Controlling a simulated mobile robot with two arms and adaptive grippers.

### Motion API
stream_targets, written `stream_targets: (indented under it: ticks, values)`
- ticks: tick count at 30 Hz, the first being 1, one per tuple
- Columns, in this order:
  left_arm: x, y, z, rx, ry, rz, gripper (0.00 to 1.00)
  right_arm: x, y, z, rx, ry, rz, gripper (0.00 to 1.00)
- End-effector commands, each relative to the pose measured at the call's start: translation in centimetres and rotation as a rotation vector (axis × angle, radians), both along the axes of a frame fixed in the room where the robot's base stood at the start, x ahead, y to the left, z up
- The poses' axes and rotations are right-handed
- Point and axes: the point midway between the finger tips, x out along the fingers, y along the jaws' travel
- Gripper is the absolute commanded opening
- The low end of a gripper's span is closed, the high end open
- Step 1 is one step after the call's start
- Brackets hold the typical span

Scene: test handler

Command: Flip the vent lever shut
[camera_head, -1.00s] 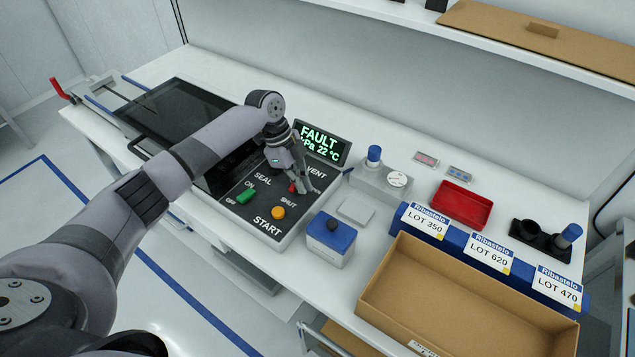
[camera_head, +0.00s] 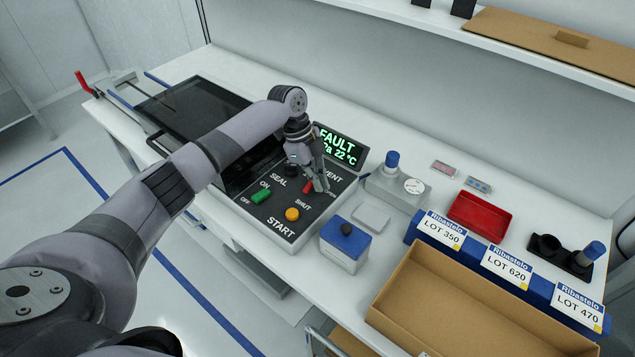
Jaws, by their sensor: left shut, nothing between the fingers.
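The control panel (camera_head: 267,222) on the bench has a green seal switch (camera_head: 261,196), an orange start button (camera_head: 292,214) and a red vent lever (camera_head: 308,187). The vent lever lies between the SHUT label and the OPEN label, partly covered by my left gripper, so its exact position is hard to tell. My left gripper (camera_head: 322,188) is shut and empty, pointing down at the panel just right of the red lever. I cannot tell whether it touches the lever. The display (camera_head: 340,147) reads FAULT and 22 °C. My right gripper is not in view.
A dark glass-lidded tray (camera_head: 190,112) lies left of the panel. A blue-and-white box (camera_head: 344,250), a grey gauge block (camera_head: 397,190), a red tray (camera_head: 479,216) and a cardboard box (camera_head: 450,300) stand to the right. A shelf (camera_head: 540,60) runs above the back.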

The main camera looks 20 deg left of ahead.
Motion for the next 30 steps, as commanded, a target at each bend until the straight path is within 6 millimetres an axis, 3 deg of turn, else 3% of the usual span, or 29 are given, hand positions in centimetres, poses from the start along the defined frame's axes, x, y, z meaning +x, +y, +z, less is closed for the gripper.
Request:
stream_targets:
  ticks: [5,10,12,21,30]
  values:
    - [-0.1,-1.0,0.2,-0.001,0.000,0.000,0.00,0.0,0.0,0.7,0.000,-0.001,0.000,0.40]
    - [-0.6,-4.2,0.5,-0.002,0.001,0.002,0.00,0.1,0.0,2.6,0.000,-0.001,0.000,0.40]
    - [-0.3,-3.3,1.4,0.000,-0.008,0.009,0.00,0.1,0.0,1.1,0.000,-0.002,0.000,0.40]
    - [-0.3,-1.2,7.3,0.001,-0.004,0.009,0.00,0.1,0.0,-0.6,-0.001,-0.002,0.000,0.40]
    - [-0.4,-0.6,9.4,0.000,0.000,0.007,0.00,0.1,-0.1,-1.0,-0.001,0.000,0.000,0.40]
